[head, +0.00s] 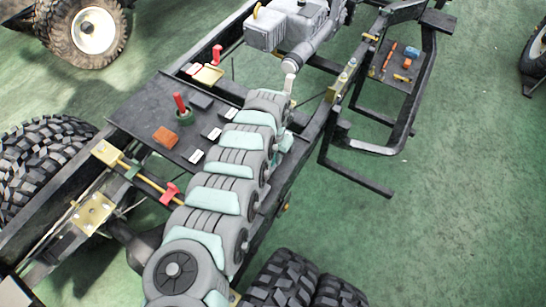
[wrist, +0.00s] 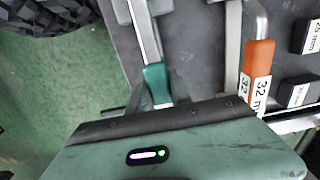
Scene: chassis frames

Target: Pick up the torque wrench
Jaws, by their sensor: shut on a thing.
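My gripper shows in the wrist view as a green housing (wrist: 190,145) with a dark front edge; its fingertips are hidden behind it. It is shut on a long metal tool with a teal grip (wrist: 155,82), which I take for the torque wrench. The tool's grey shaft runs to the top of the wrist view, and its lower end is hidden by the housing. In the head view, my arm hides most of the gripper, and I cannot make out the held tool.
An orange-handled tool (wrist: 258,62) marked 32 mm lies to the right, beside small labelled blocks (wrist: 298,92). In the head view, a dark tray (head: 140,120) holds an orange block (head: 166,138) and a red-handled item (head: 180,103). Chassis rails and tyres (head: 40,155) surround it.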

